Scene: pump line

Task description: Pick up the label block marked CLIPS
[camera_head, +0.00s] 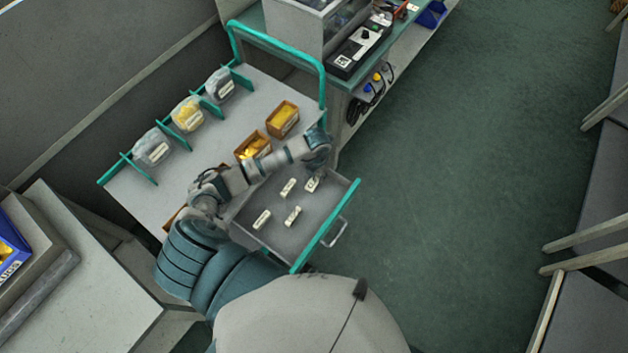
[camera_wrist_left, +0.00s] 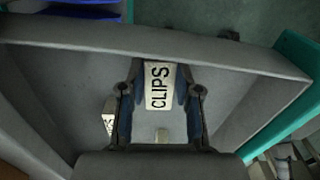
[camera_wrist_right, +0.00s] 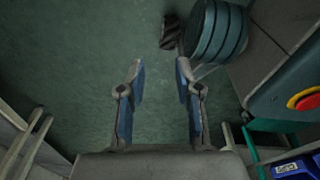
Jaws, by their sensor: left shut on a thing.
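The label block marked CLIPS (camera_wrist_left: 160,86) is white with black letters and sits between the fingers of my left gripper (camera_wrist_left: 160,100) in the left wrist view. The gripper is shut on it. In the head view my left gripper (camera_head: 315,172) reaches down into the drawer (camera_head: 270,228) at its far right corner, over a white block (camera_head: 312,184). I cannot tell whether the block is clear of the drawer floor. My right gripper (camera_wrist_right: 158,85) is open and empty above the green floor in the right wrist view.
Three other white label blocks lie in the drawer: one (camera_head: 288,187), another (camera_head: 293,216) and a third (camera_head: 262,219). The trolley top (camera_head: 185,165) carries orange bins (camera_head: 283,118) and bagged parts (camera_head: 187,116) between green dividers. A bench with a black device (camera_head: 358,52) stands behind. Open floor lies right.

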